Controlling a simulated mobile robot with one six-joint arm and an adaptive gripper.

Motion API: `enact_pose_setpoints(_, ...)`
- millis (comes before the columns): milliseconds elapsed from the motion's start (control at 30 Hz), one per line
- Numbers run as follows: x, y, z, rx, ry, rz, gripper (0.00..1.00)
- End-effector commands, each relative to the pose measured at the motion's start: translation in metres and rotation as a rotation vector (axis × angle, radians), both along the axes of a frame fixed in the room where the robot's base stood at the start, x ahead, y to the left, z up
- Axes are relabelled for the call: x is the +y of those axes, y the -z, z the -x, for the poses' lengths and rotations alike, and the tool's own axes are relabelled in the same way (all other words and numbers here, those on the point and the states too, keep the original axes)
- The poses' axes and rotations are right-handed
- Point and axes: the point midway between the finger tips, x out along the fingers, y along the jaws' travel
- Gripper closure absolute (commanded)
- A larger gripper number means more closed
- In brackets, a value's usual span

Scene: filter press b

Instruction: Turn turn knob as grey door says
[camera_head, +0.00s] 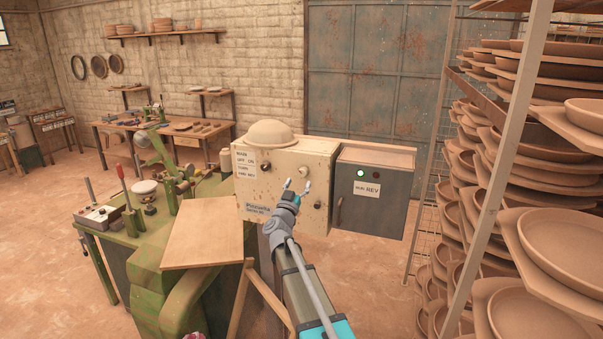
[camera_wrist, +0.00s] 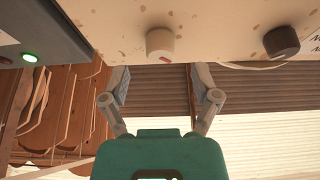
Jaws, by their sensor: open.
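The cream control box (camera_head: 283,195) stands at the middle, with paper labels and several small fittings on its front. In the wrist view, a pale knob (camera_wrist: 160,42) with a red mark and a black knob (camera_wrist: 281,42) stick out of the box face. The grey door (camera_head: 375,215) is to the right; its label (camera_head: 367,189) reads "REV" after a small unclear word. My gripper (camera_head: 297,186) is open and empty in front of the box; in the wrist view its spread fingers (camera_wrist: 162,88) are apart from both knobs.
A lit green lamp (camera_head: 360,172) and a dark red lamp (camera_head: 376,175) sit above the door label. A green workbench with a wooden board (camera_head: 203,232) is to the left. A tall rack of clay dishes (camera_head: 550,245) stands close on the right.

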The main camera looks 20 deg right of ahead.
Motion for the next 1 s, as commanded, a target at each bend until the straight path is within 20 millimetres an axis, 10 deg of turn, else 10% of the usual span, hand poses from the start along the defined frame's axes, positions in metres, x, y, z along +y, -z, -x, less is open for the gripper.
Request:
enact_pose_setpoints(733,-0.02,-0.014,-0.028,0.0,0.0,0.0,0.21)
enact_pose_setpoints(1000,-0.02,-0.014,-0.028,0.0,0.0,0.0,0.71)
